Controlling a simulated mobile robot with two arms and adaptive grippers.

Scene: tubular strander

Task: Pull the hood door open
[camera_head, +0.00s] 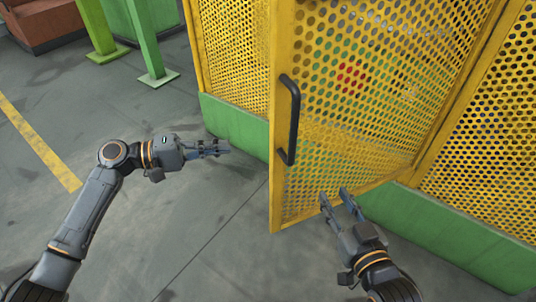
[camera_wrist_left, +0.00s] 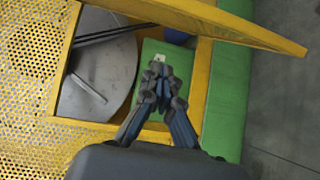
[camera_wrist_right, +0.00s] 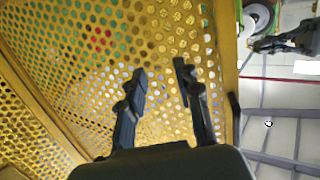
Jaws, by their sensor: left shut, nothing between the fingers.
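The yellow perforated hood door (camera_head: 350,100) stands ajar in the head view, its free edge swung out past the green base. Its black bar handle (camera_head: 290,120) is upright near that edge, with no gripper on it. My left gripper (camera_head: 226,147) is shut and empty, left of the door edge and below the handle. In the left wrist view its closed fingers (camera_wrist_left: 160,72) point at the opening beside the door (camera_wrist_left: 250,25). My right gripper (camera_head: 335,198) is open and empty, near the door's lower part. In the right wrist view its fingers (camera_wrist_right: 160,75) are apart before the mesh.
A green base (camera_head: 440,228) runs under the fixed yellow mesh panels (camera_head: 485,140). Inside the opening the left wrist view shows a grey disc (camera_wrist_left: 100,75). Green posts (camera_head: 145,45) stand at the back left. The grey floor (camera_head: 190,230) between my arms is clear.

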